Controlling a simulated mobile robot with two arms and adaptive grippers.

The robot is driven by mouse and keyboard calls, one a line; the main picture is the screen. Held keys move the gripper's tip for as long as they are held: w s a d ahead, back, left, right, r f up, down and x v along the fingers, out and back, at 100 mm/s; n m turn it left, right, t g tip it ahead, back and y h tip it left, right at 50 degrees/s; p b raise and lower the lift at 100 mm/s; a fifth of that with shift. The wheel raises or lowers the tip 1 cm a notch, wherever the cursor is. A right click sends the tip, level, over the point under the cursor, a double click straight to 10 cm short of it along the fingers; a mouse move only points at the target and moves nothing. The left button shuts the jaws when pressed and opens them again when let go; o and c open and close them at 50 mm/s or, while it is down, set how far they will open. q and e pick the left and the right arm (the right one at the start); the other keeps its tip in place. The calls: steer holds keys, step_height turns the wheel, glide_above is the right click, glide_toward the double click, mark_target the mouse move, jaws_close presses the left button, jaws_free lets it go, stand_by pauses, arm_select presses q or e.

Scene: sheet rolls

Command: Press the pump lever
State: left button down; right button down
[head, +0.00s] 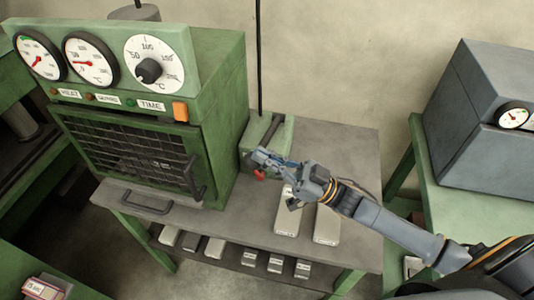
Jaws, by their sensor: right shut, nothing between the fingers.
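A small green unit, apparently the pump (284,135), stands on the grey table just right of the green oven. A thin black rod (259,60) rises upright from behind it, and a dark bar (271,129) lies along its top; I cannot tell which is the lever. My right gripper (256,160) comes in from the right and is shut and empty. It is at the pump's front, partly covering it. A small red part (259,174) shows just below the fingertips. I cannot tell whether the fingers touch the pump. My left gripper is not in view.
The green oven (215,110) with gauges, a dial and a barred door stands to the left. Pale blocks (328,226) lie on the table below my right arm, and several more on the shelf beneath. A grey machine (470,130) stands on a green bench at right.

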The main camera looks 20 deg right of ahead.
step_height(320, 180, down, 10)
steer(key=s+a+n+g+y+b, duration=0.1)
steer(key=s+n+g+b, duration=0.1)
steer(key=n+g+b, duration=0.2)
steer(key=n+b, duration=0.2)
steer(key=b, duration=0.1)
steer(key=shift+s+a+r, duration=0.15)
steer(key=shift+a+r, duration=0.1)
steer(key=s+d, duration=0.4)
steer(key=d, duration=0.8)
steer(key=shift+s+f, duration=0.2)
steer(key=shift+s, duration=0.2)
stand_by(0.7)
steer(key=w+a+r+m+t+h+p, duration=0.2)
steer(key=w+r+m+t+h+p, duration=0.1)
steer(key=r+m+p, duration=0.7)
step_height(320, 180, up, 2)
steer(key=shift+a+r+m+t+h, duration=0.25)
steer(key=shift+m+t+h, duration=0.15)
steer(key=shift+t+h, duration=0.5)
